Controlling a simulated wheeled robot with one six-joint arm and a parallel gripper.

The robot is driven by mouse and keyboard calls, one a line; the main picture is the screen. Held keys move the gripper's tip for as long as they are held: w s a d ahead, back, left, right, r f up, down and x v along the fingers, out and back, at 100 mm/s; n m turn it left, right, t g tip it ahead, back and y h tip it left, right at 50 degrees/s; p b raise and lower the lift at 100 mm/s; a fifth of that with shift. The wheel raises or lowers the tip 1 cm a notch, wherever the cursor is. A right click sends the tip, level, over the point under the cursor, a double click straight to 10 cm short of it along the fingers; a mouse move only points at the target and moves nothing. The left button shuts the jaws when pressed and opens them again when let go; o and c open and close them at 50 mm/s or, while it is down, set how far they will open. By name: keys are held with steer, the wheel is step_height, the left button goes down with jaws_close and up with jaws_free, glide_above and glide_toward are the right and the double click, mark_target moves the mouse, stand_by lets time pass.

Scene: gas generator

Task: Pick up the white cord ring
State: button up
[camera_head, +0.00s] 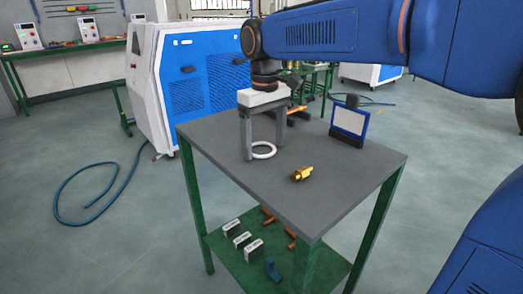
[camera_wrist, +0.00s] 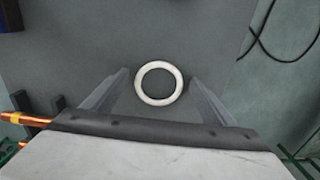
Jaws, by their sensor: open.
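The white cord ring (camera_head: 264,150) lies flat on the grey table top (camera_head: 340,172). In the head view it is at the foot of my gripper (camera_head: 264,152), whose two fingers point down. In the wrist view the ring (camera_wrist: 159,69) is whole and unobstructed, between and slightly beyond the tips of my gripper (camera_wrist: 158,76). The fingers are spread wide and hold nothing. They appear close to the table, but I cannot tell whether the tips touch it.
A brass fitting (camera_head: 302,174) lies right of the ring. A blue-framed panel (camera_head: 349,122) stands at the right edge, and a copper piece (camera_head: 297,111) lies behind my gripper. White boxes (camera_head: 242,240) and pipe pieces sit on the green lower shelf (camera_head: 225,258). The front of the table top is clear.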

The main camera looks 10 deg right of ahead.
steer(key=shift+f, duration=0.1)
steer(key=shift+c, duration=0.4)
steer(key=c, duration=1)
steer(key=shift+c, duration=0.2)
